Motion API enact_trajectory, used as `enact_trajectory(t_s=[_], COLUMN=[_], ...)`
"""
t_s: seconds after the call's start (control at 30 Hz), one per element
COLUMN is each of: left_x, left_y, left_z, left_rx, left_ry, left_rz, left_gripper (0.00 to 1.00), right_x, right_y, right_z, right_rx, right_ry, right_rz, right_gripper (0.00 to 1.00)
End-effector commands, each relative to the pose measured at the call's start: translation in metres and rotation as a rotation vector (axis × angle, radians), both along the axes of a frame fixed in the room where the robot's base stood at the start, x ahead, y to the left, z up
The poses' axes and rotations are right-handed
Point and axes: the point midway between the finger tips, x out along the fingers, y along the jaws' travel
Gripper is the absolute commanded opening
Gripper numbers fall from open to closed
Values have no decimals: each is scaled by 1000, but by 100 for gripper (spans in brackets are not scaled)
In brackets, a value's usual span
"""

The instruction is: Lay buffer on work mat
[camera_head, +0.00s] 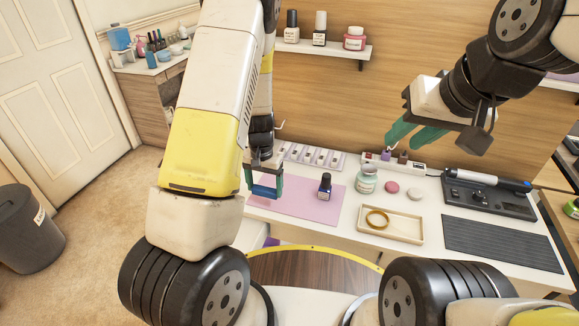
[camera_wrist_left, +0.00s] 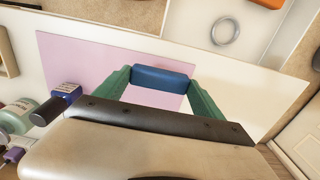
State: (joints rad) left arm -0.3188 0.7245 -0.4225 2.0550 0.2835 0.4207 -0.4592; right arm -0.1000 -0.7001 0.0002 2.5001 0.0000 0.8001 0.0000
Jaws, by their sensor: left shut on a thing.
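The pink work mat (camera_head: 300,207) lies on the white desk, and it also shows in the left wrist view (camera_wrist_left: 75,65). My left gripper (camera_head: 265,184) is shut on the blue buffer (camera_head: 264,192), over the left part of the mat. In the left wrist view the buffer (camera_wrist_left: 163,77) spans between the two green fingertips, with pink mat around it. I cannot tell whether the buffer touches the mat. My right gripper (camera_head: 412,133) is in the air above the back of the desk, its green fingers apart and empty.
A dark blue polish bottle (camera_head: 325,186) stands on the mat's right part. A glass jar (camera_head: 366,180), a tray with a golden ring (camera_head: 391,224) and a black control unit (camera_head: 488,194) are further right. A nail-tip display (camera_head: 313,156) is behind the mat.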

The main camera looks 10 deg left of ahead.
Motion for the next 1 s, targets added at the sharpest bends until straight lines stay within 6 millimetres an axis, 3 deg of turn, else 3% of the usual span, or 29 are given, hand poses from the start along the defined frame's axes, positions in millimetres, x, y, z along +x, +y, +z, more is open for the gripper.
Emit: enact_trajectory(t_s=[0.1, 0.3, 0.53, 0.77, 1.0], left_x=[28, 57, 71, 69, 70], left_y=[-17, -34, -42, -41, -41], left_z=[-4, -6, -8, -41, -43], left_rx=[2, 1, 0, 1, -1], left_ry=[-1, -1, 0, 3, 1], left_rz=[-5, -1, -1, 1, 1], left_gripper=[41, 41, 41, 41, 41], right_x=[0, 0, 0, 0, 0], right_y=[0, 0, 0, 0, 0], right_z=[0, 0, 0, 0, 0], right_rx=[0, 0, 0, 0, 0], right_ry=[0, 0, 0, 0, 0], right_rz=[0, 0, 0, 0, 0], right_gripper=[32, 32, 32, 32, 32])
